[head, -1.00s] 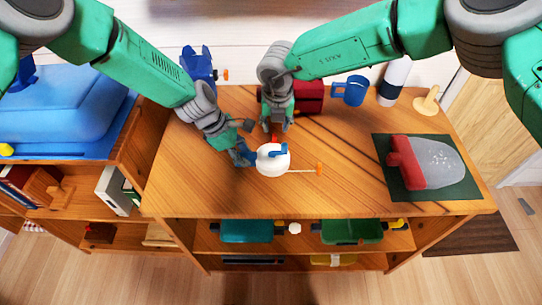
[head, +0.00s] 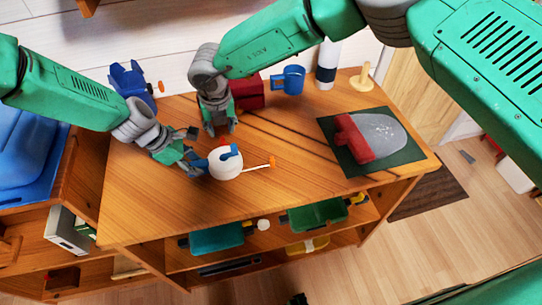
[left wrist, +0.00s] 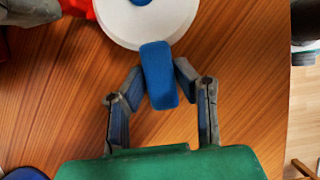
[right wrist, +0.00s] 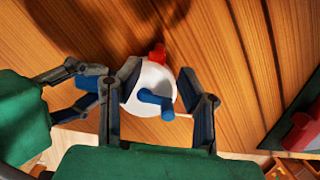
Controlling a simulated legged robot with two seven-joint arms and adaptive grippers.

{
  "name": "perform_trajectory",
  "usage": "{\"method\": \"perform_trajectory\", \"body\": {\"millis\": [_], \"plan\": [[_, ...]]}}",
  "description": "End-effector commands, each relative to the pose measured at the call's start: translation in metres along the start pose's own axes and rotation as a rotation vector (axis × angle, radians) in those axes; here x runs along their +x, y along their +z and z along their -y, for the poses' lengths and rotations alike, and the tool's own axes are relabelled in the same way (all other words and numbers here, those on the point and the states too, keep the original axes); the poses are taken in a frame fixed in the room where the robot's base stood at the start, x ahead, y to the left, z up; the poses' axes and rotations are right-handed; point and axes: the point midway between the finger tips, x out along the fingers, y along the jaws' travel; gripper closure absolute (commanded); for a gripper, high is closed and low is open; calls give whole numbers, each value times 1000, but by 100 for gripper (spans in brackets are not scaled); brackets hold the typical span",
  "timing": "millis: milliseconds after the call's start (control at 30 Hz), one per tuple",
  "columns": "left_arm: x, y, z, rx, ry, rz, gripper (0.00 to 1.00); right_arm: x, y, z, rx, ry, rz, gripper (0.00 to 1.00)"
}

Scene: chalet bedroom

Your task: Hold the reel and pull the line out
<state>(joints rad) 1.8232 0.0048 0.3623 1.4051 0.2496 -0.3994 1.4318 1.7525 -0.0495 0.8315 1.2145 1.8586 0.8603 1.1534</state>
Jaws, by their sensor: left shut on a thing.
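The reel (head: 226,167) is a white round drum with a blue crank, a red part and a blue grip (left wrist: 158,75). It is near the front of the wooden cabinet top. A short pale line runs right from it to an orange end (head: 272,162). My left gripper (head: 203,165) is shut on the blue grip at the reel's left side. My right gripper (head: 220,132) is open and empty just behind the reel. In the right wrist view the reel (right wrist: 148,82) shows between its spread fingers, which look apart from it. The line is mostly hidden there.
A red box (head: 248,93), a blue mug (head: 289,80), a striped cylinder (head: 327,62) and a wooden stand (head: 362,78) are at the back. A red-handled grey item (head: 380,135) lies on a dark green mat (head: 404,159) at right. The top right of the reel is clear.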

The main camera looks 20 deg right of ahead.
Motion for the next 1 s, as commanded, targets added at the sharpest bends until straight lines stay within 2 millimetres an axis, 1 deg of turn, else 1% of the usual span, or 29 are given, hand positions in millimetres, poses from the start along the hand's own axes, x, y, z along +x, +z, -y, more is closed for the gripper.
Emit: {"method": "perform_trajectory", "body": {"millis": [133, 267, 367, 400, 500, 633, 700, 800, 867, 1000], "plan": [[0, -1, 0, 0, -1, -1, 100, -1, -1, 3, 0, -1, -1, 69], [0, -1, 0, 0, 0, -1, 100, -8, -10, 22, -1, -8, -17, 69], [0, -1, 0, 0, 0, -1, 100, -18, -25, 47, -3, -15, -41, 69], [0, -1, 0, 0, 0, -1, 100, -23, -33, 57, -3, -17, -54, 69], [0, -1, 0, 0, 0, -1, 100, -34, -53, 80, -1, -18, -82, 69], [0, -1, 0, 0, -1, -1, 100, -46, -75, 101, 3, -16, -113, 69], [1, -1, 0, 0, -1, -1, 100, -49, -84, 107, 4, -15, -125, 69], [1, 0, 0, 0, -1, 0, 100, -49, -89, 111, 5, -14, -133, 69], [1, 0, 0, 0, -1, 0, 100, -45, -91, 112, 5, -13, -134, 69], [0, 0, 0, 0, -1, 0, 100, -29, -93, 111, 4, -15, -135, 69]]}}
